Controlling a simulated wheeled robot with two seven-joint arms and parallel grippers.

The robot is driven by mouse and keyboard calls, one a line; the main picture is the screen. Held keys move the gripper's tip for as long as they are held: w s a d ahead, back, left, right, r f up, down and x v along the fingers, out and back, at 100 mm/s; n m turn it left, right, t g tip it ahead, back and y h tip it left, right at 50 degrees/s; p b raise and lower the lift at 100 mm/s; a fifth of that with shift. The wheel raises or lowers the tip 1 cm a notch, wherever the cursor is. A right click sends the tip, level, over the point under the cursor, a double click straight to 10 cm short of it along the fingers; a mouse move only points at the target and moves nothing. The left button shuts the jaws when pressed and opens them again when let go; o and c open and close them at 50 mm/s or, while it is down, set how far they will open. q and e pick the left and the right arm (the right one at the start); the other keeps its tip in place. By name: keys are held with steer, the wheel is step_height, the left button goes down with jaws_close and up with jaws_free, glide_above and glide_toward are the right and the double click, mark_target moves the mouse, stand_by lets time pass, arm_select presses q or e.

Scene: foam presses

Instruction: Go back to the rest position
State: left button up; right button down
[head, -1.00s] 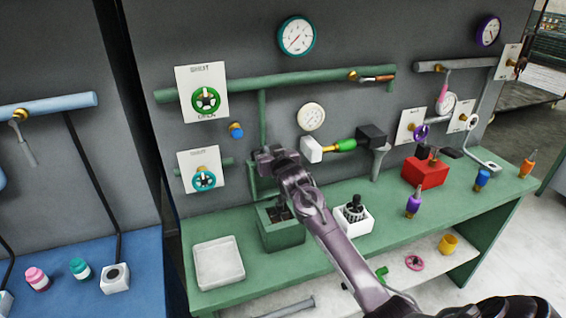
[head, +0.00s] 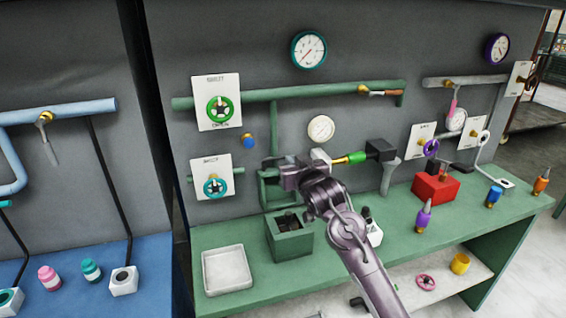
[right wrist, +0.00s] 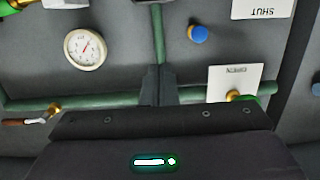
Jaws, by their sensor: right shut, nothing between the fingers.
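My right gripper (head: 272,172) is shut and empty. It is held in front of the grey panel, above the dark green open box (head: 290,247) on the green bench. In the right wrist view, its closed fingers (right wrist: 152,84) point toward the panel, with nothing between them. My right arm comes in from the lower right and partly hides a white holder (head: 375,236) on the bench. My left gripper is in neither view.
A green pipe (head: 290,93), a green valve wheel (head: 219,109), a teal wheel (head: 214,187) and a cream gauge (head: 321,129) are on the panel. A green-handled part (head: 350,158) juts out close right of the gripper. A white tray (head: 227,270) lies on the bench.

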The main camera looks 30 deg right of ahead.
steer(key=s+a+f+n+g+y, duration=0.1)
steer(key=s+a+f+g, duration=0.3)
steer(key=f, duration=0.3)
steer(key=s+a+f+n+g+y, duration=0.1)
steer(key=s+a+f, duration=0.4)
steer(key=s+f, duration=0.15)
steer(key=s+a+f+n+g+y, duration=0.1)
steer(key=s+a+f+g, duration=0.35)
steer(key=s, duration=0.65)
steer(key=s+a+f+n+g+y, duration=0.1)
steer(key=s+a+f+n+g, duration=0.25)
steer(key=s, duration=0.65)
step_height(320, 180, down, 33)
steer(key=s+a+m+b, duration=0.1)
steer(key=s+a+m, duration=0.1)
steer(key=s, duration=0.1)
arm_select(q)
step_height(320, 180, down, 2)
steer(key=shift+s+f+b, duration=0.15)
steer(key=shift+b, duration=0.45)
arm_select(e)
steer(key=s+d+f+g, duration=0.1)
steer(key=s+d+f, duration=0.1)
steer(key=s+f, duration=0.7)
steer(key=s+d+f+g, duration=0.1)
steer(key=s+d+f, duration=0.1)
steer(key=s+f, duration=0.7)
steer(key=shift+s, duration=0.35)
